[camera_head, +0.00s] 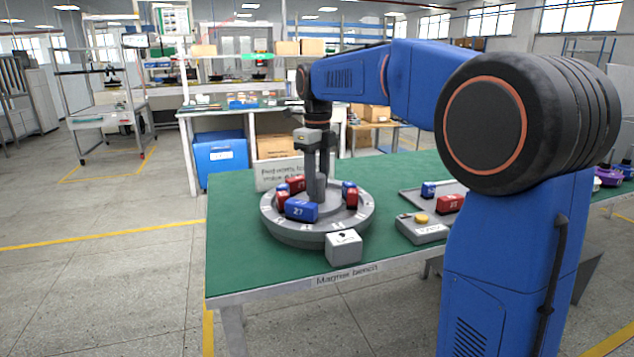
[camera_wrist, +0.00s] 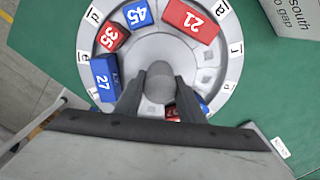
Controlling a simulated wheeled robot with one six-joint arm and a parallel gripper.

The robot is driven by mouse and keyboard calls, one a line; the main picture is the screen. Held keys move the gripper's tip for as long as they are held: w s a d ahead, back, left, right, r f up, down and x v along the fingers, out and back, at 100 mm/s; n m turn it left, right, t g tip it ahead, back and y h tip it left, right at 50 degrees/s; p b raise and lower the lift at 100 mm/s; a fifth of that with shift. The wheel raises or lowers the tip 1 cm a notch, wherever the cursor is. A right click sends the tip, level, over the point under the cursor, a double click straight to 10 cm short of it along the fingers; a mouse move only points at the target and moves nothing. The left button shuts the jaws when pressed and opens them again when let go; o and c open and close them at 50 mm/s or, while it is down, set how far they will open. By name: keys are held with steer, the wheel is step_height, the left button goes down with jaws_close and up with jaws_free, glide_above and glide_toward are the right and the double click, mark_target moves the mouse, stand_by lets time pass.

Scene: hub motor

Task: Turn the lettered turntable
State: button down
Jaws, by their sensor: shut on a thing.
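The lettered turntable (camera_head: 285,232) is a round grey disc on the green bench, with white letter tags around its rim. It also shows in the wrist view (camera_wrist: 232,45). Red and blue numbered blocks stand on it, among them blue 27 (camera_head: 301,211), blue 45 (camera_wrist: 137,13), red 35 (camera_wrist: 111,38) and red 21 (camera_wrist: 192,20). My gripper (camera_head: 316,196) points straight down over the disc's middle. In the wrist view its two fingers are shut on a grey rounded knob (camera_wrist: 160,78) at the centre. Blocks below the fingers are partly hidden.
A grey box with a label (camera_head: 343,247) stands at the turntable's front edge. To the right are a control box with a yellow button (camera_head: 421,220) and a tray (camera_head: 411,197) with a blue and a red block. A sign (camera_head: 277,175) stands behind the turntable.

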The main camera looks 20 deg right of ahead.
stand_by(0.4)
steer(key=c, duration=1.2)
jaws_free()
step_height(320, 180, up, 17)
steer(key=shift+r, duration=0.2)
